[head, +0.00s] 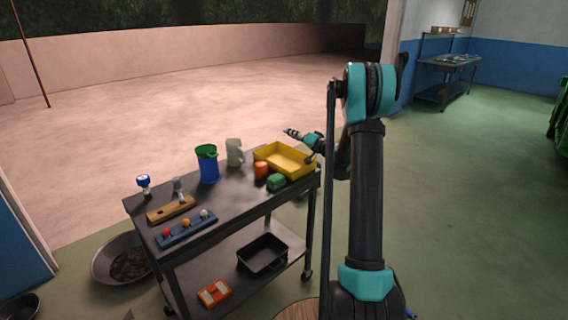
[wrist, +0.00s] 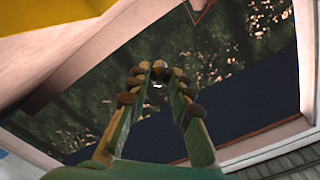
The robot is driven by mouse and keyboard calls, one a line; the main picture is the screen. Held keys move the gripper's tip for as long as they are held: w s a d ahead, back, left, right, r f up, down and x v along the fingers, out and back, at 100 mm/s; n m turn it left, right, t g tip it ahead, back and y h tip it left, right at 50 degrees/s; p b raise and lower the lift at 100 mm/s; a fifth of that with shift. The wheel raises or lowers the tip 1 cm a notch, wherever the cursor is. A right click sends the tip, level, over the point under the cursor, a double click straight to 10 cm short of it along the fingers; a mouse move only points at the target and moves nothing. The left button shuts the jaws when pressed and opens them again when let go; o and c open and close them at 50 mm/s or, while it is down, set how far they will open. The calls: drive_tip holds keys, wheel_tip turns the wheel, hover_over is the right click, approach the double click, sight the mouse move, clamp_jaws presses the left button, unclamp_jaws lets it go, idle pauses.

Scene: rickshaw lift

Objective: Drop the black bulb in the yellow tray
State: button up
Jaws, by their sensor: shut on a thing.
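My gripper (head: 294,134) reaches left from the arm, a little above the far rim of the yellow tray (head: 291,171). In the wrist view my gripper (wrist: 158,82) has its fingertips closed around a small dark bulb (wrist: 159,67) with a shiny lower end. The fingers hide part of the bulb, and it is too small to make out clearly in the head view. A yellow surface, likely the tray, fills the wrist view's upper left corner.
An orange cup (head: 261,170) and a green block (head: 277,182) stand before the tray. A blue bin (head: 208,167) and a pale mug (head: 234,152) are left of it. A wooden holder (head: 170,208) and blue holder (head: 187,229) with several bulbs lie at the cart's left.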

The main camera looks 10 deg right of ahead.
drive_tip(key=shift+f, duration=2.65)
drive_tip(key=o, duration=0.9)
drive_tip(key=shift+s+d, duration=0.1)
drive_tip(key=v, duration=1.1)
drive_tip(key=shift+s+d, duration=0.2)
drive_tip(key=shift+s, duration=0.15)
